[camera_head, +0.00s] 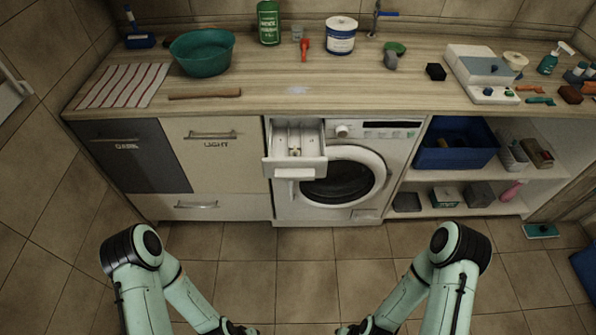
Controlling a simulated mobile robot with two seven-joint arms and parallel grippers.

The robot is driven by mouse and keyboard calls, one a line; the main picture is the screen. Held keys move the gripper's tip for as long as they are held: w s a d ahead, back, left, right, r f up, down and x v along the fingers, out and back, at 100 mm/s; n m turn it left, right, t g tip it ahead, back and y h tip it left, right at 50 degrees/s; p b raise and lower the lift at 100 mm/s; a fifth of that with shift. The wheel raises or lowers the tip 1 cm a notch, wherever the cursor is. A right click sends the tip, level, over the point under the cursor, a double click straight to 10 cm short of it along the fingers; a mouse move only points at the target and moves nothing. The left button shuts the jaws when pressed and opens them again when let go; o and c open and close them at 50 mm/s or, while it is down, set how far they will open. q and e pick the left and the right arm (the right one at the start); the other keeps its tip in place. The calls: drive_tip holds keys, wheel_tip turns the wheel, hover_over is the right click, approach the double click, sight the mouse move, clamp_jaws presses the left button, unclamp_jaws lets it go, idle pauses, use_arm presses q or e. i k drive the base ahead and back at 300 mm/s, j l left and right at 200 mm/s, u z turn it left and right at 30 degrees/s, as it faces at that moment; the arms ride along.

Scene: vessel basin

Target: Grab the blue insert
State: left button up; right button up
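A washing machine (400,150) stands under the counter, with its detergent drawer (296,168) pulled out. The drawer has white compartments with a small yellowish part inside. I cannot make out a clearly blue insert in it; the inside is small and partly shaded. My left gripper (238,329) and my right gripper (355,329) are at the bottom edge, low in front of the machine and apart from the drawer. Both are dark and partly cut off by the frame, so their fingers cannot be judged.
The wooden counter (340,95) holds a teal basin (202,52), a green bottle (268,22) and a white tub (341,35). A blue bin (455,145) sits on the right shelf. The round door (342,180) is shut. The tiled floor ahead is clear.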

sight(295, 155)
drive_tip(key=i, duration=0.65)
drive_tip(key=j+z, duration=0.25)
drive_tip(key=j, duration=0.45)
drive_tip(key=i, duration=0.05)
